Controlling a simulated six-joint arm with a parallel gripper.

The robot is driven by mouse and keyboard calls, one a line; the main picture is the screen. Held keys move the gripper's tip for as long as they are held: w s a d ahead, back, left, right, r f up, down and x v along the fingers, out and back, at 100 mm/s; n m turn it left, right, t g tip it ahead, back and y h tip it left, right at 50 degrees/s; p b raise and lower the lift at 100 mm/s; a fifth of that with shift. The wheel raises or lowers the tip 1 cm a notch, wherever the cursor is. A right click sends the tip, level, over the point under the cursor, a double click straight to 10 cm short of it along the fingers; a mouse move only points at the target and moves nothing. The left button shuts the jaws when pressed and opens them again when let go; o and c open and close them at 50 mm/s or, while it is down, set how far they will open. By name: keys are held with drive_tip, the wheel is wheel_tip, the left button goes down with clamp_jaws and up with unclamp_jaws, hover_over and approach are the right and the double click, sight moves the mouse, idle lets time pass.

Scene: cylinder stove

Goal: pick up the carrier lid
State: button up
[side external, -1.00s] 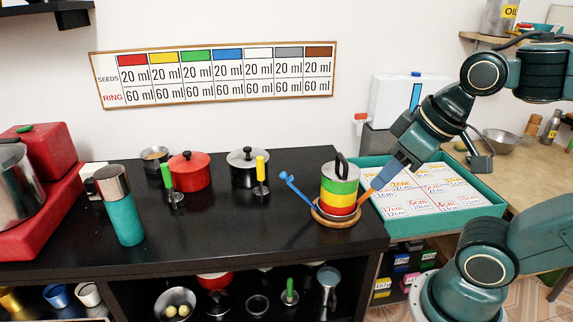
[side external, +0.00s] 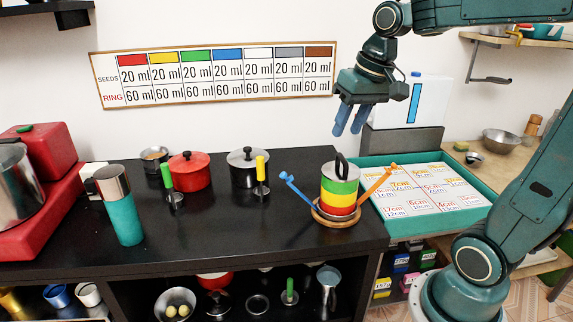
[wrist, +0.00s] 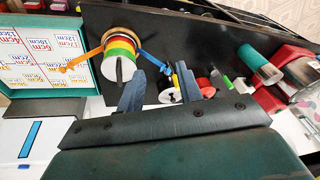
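The carrier is a round stack of red, yellow and green tiers (side external: 340,199) standing on a round wooden base (side external: 322,217) near the black counter's right end. Its silver lid (side external: 328,171) is on top, with a black upright handle (side external: 340,161). A blue arm (side external: 300,190) tilts outward on the left, and an orange arm (side external: 377,182) tilts outward on the right. My gripper (side external: 347,133) is raised above the carrier, fingers pointing down, open and empty. In the wrist view, the lid (wrist: 109,69) lies just left of my open fingers (wrist: 159,70).
A teal tray (side external: 480,212) with marked cards stands right of the carrier. A black pot (side external: 247,175), a red pot (side external: 190,176) and a teal flask (side external: 124,213) stand to the left. The air around my gripper is clear; the white wall is behind.

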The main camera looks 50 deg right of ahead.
drive_tip(key=w+d+f+m+g, duration=0.15)
drive_tip(key=w+d, duration=0.25)
drive_tip(key=d, duration=0.5)
drive_tip(key=m+y, duration=0.1)
drive_tip(key=m, duration=0.2)
hover_over(344, 159)
drive_tip(key=s+d, duration=0.2)
wheel_tip(344, 159, down, 4)
drive_tip(key=shift+d+r, duration=0.1)
drive_tip(key=shift+r, duration=0.05)
drive_tip(key=shift+w+a+f, duration=0.2)
drive_tip(key=shift+f, duration=1.2)
drive_tip(key=shift+w+a+f, duration=0.2)
drive_tip(key=shift+a+f, duration=0.05)
drive_tip(key=shift+f, duration=1.2)
drive_tip(key=shift+w+a+f, duration=0.2)
drive_tip(key=shift+f, duration=1.2)
drive_tip(key=shift+f, duration=0.1)
drive_tip(key=shift+w+a+f, duration=0.15)
drive_tip(key=shift+f, duration=0.65)
drive_tip(key=shift+w+a+f, duration=0.15)
drive_tip(key=shift+f, duration=0.65)
drive_tip(key=shift+w+a+f, duration=0.15)
drive_tip(key=shift+f, duration=0.65)
drive_tip(key=shift+c, duration=0.5)
clamp_jaws()
